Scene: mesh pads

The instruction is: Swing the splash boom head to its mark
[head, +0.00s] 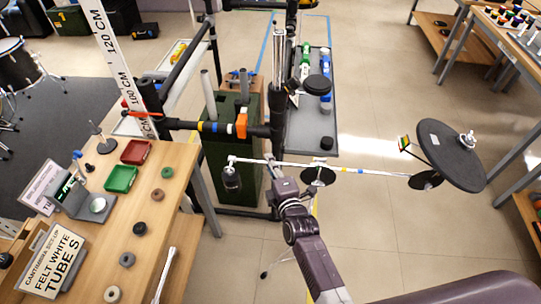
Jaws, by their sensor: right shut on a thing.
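A thin white boom (340,169) with a blue band runs across the picture just in front of the rack. A dark cylindrical weight (231,178) hangs at its left end. At its right end are a small dark disc and a large black round pad (450,150) with a pale fitting on top. A small striped flag (405,144) in green, yellow and red stands beside the large pad. My right gripper (272,172) is at the boom's left part, shut on the boom; its fingertips are small and partly hidden. My left gripper is out of view.
A black rack bar (190,126) with coloured bands and an orange clamp (241,125) crosses behind the boom. A wooden table (165,215) with trays and round felts fills the left. A grey shelf (312,130) stands behind. Open floor (390,225) lies below the boom's right half.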

